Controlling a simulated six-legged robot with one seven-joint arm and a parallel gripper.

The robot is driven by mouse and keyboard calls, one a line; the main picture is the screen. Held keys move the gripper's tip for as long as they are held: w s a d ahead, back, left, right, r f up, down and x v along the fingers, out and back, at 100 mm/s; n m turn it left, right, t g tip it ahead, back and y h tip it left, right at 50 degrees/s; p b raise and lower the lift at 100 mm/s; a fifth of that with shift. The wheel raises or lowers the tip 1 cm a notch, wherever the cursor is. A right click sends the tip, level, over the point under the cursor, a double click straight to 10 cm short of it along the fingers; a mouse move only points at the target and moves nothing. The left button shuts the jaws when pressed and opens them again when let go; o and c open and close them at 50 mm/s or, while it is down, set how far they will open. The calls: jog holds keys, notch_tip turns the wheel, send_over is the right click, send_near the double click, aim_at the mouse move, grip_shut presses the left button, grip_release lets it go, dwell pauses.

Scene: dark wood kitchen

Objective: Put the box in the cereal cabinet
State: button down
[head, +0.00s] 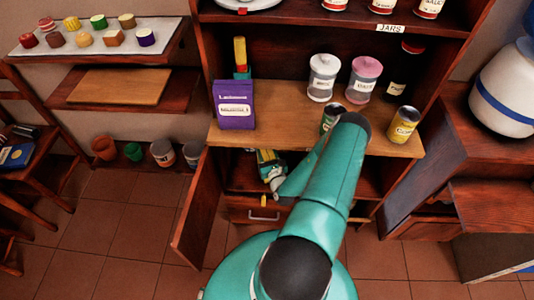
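A small green and yellow box (266,158) shows at the opening of the lower cabinet (240,173), below the wooden counter shelf. My gripper (272,176) is right at this box, with its fingers small and partly merged with it, so I cannot tell whether they are shut on it. A purple box (235,106) stands upright on the counter shelf at its left end. The lower cabinet's left door (198,205) is swung open. No cereal label is readable. My arm hides the right part of the lower cabinet.
Two lidded jars (323,78), a dark bottle (402,75) and a yellow can (403,125) stand on the counter shelf (290,135). Another can (331,118) is partly behind my arm. A shelf labelled JARS (391,28) is above. Pots (162,152) stand on the floor at left.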

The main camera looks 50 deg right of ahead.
jog(key=c, duration=0.7)
grip_release()
jog(key=shift+f, duration=0.1)
jog(key=v, duration=1.2)
